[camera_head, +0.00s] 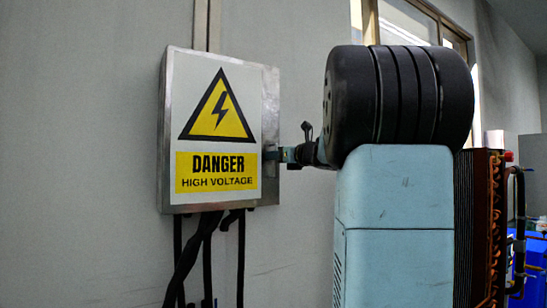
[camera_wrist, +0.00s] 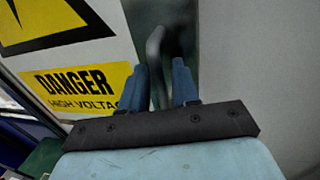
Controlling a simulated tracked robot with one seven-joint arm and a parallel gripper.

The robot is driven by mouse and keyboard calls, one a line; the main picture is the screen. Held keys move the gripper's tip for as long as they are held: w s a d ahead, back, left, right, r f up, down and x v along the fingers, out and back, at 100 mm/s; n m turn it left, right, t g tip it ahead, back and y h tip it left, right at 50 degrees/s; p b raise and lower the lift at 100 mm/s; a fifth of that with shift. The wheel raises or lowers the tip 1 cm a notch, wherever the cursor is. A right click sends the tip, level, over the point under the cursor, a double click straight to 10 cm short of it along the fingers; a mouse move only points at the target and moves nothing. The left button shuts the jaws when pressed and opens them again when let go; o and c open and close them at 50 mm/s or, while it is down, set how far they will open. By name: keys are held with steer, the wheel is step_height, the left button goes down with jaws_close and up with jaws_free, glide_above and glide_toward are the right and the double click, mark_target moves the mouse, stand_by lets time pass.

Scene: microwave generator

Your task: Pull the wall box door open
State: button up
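The wall box (camera_head: 271,100) is a grey metal cabinet on the wall in the head view. Its door (camera_head: 219,130) bears a white and yellow high-voltage danger sign and looks shut. My gripper (camera_head: 277,154) is at the door's right edge, level with the word DANGER. In the wrist view, my gripper's two blue fingers (camera_wrist: 162,82) stand apart on either side of the door handle (camera_wrist: 156,50), a dark upright bar. A gap shows between the handle and the right finger. Contact with the left finger is unclear. In the head view my arm and fingers hide the handle.
Black cables (camera_head: 207,255) hang below the box along the wall (camera_head: 80,150). A brown coil unit (camera_head: 480,220) with pipes and a blue object (camera_head: 530,260) stand at the right. The wall left of the box is clear.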

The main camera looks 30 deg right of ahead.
jaws_close()
stand_by(0.4)
